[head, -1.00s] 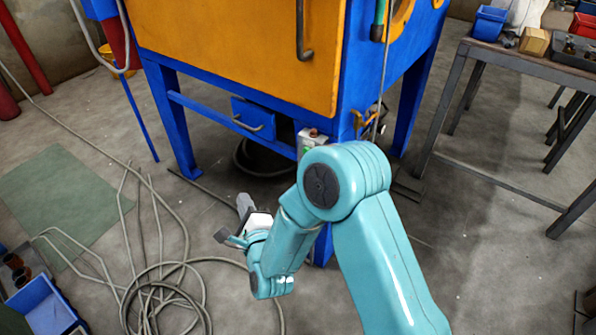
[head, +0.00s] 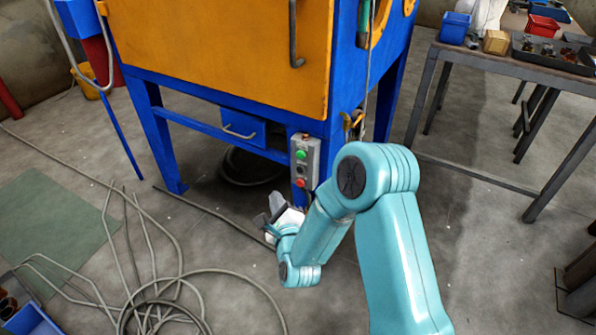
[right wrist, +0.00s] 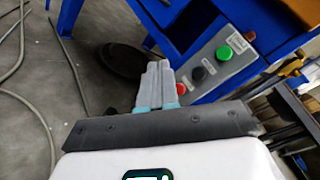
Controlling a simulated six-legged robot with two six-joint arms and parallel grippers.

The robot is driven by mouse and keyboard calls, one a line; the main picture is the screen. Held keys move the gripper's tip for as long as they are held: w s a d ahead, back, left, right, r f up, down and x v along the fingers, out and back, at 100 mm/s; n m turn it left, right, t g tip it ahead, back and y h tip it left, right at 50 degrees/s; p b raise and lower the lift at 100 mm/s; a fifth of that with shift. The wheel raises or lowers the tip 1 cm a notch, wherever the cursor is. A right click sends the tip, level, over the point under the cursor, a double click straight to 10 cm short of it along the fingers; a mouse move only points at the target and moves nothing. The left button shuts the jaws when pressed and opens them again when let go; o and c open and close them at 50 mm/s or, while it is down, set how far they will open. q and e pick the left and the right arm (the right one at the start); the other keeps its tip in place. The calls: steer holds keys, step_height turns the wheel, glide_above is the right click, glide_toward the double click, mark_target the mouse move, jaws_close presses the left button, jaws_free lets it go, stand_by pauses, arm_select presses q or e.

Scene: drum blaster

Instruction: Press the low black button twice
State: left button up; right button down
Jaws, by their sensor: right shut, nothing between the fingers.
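A grey control box (head: 313,163) hangs at the front corner of the blue machine frame, with a green button on top and a red one at the bottom. In the right wrist view the black button (right wrist: 198,74) sits between the green button (right wrist: 224,53) and the red button (right wrist: 181,89). My right gripper (head: 270,211) is shut and empty, low and left of the box in the head view. In the right wrist view its closed fingers (right wrist: 158,70) point up, left of the red button and apart from the box. My left gripper is out of view.
The machine has an orange door (head: 225,55) and blue legs (head: 160,140). A blue drawer (head: 243,128) is left of the box. Loose cables (head: 165,285) lie on the floor at the left. A metal table (head: 485,58) with bins stands at the right.

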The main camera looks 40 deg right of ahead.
mark_target(301, 170)
steer(key=shift+w+d, duration=0.1)
steer(key=shift+d, duration=0.05)
steer(key=w+d, duration=0.3)
steer(key=d, duration=0.4)
steer(key=shift+w+d, duration=0.15)
steer(key=shift+d, duration=0.25)
steer(key=shift+p, duration=0.3)
steer(key=shift+f, duration=0.1)
stand_by(1.5)
steer(key=shift+w+d+b, duration=0.15)
steer(key=shift+d+b, duration=0.25)
steer(key=shift+b, duration=0.05)
